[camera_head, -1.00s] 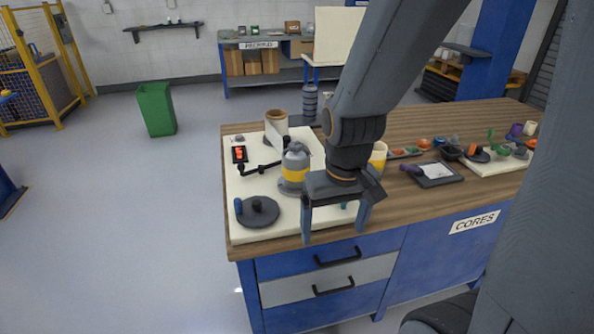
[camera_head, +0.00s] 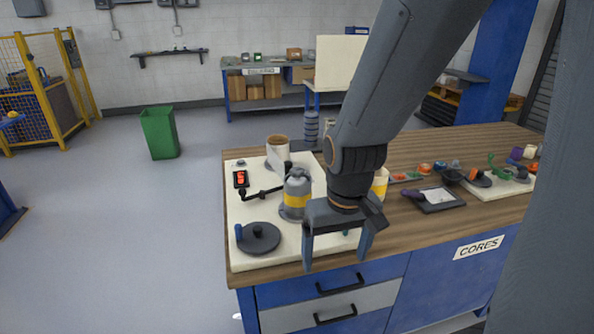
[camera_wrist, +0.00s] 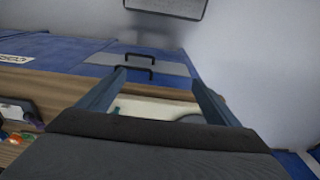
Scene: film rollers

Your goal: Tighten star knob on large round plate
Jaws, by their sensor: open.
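The large round plate (camera_head: 265,243) is a dark grey disc lying on the cream board (camera_head: 285,255) at its near left. A dark knob (camera_head: 258,230) stands at the plate's middle, its star shape too small to make out. A blue upright handle (camera_head: 239,232) stands at the plate's left edge. My gripper (camera_head: 336,258) is open and empty, pointing down at the bench's front edge, right of the plate and apart from it. In the wrist view its fingers (camera_wrist: 158,80) are spread, with part of the board and the plate's dark edge behind them.
On the board stand a grey canister with a yellow band (camera_head: 297,193), a beige roll (camera_head: 278,151), a black crank arm (camera_head: 265,193) and a red switch (camera_head: 241,179). A dark tray (camera_head: 440,200) and small coloured parts lie to the right.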

